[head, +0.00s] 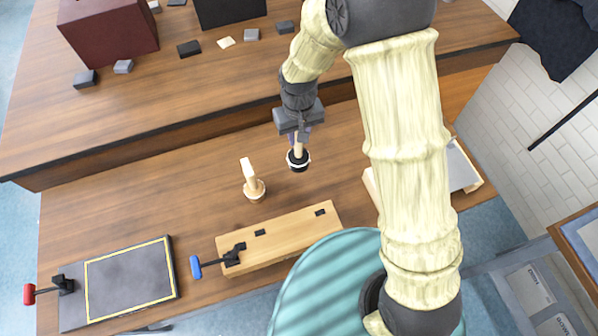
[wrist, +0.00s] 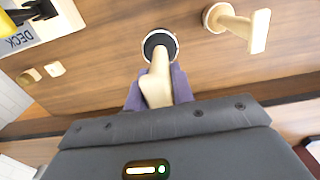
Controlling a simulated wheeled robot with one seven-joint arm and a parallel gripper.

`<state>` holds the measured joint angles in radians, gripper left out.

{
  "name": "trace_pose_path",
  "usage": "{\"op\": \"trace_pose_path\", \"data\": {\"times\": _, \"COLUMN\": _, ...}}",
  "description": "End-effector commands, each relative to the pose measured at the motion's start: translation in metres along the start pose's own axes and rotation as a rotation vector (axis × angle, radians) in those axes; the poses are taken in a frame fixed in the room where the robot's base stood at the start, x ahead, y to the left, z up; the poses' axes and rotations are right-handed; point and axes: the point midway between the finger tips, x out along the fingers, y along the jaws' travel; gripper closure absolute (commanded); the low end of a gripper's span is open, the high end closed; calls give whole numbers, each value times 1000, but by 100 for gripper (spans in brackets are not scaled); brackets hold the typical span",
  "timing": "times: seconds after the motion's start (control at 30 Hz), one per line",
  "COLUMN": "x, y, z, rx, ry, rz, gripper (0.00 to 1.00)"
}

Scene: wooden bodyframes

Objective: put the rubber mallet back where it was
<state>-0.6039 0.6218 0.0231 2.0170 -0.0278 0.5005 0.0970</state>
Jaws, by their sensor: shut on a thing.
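The rubber mallet (head: 298,160) stands head down, with a round black head ringed in white and a pale wooden handle. It is in the middle of the wooden workbench, below my gripper (head: 299,138). In the wrist view the mallet's black head (wrist: 160,43) is at top centre, and its handle points toward the camera. My gripper's purple fingers (wrist: 159,90) are shut on the handle from both sides. I cannot tell whether the head touches the bench or hangs just above it.
A second wooden mallet (head: 254,188) stands just left of the rubber mallet. A light wooden board (head: 285,238) with a blue-handled clamp (head: 205,266) lies in front. A dark panel (head: 130,279) with a yellow outline is at lower left. A raised shelf (head: 150,90) runs behind.

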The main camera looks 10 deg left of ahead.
Motion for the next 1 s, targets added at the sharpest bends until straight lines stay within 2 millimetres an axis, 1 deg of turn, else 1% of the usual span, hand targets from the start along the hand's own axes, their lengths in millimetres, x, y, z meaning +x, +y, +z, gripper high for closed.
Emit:
{"op": "trace_pose_path", "data": {"times": 0.07, "x": 7, "y": 0, "z": 1, "rx": 0, "ry": -5, "rz": 0, "gripper": 100}}
{"op": "trace_pose_path", "data": {"times": 0.33, "x": 48, "y": 0, "z": 2, "rx": 0, "ry": -5, "rz": 1, "gripper": 100}}
{"op": "trace_pose_path", "data": {"times": 0.47, "x": 55, "y": 0, "z": 0, "rx": 0, "ry": -1, "rz": 0, "gripper": 100}}
{"op": "trace_pose_path", "data": {"times": 0.77, "x": 57, "y": 0, "z": 0, "rx": 0, "ry": -1, "rz": 0, "gripper": 100}}
{"op": "trace_pose_path", "data": {"times": 0.87, "x": 64, "y": 0, "z": 1, "rx": 0, "ry": -4, "rz": 0, "gripper": 100}}
{"op": "trace_pose_path", "data": {"times": 1.0, "x": 82, "y": 0, "z": 1, "rx": 0, "ry": -5, "rz": 0, "gripper": 100}}
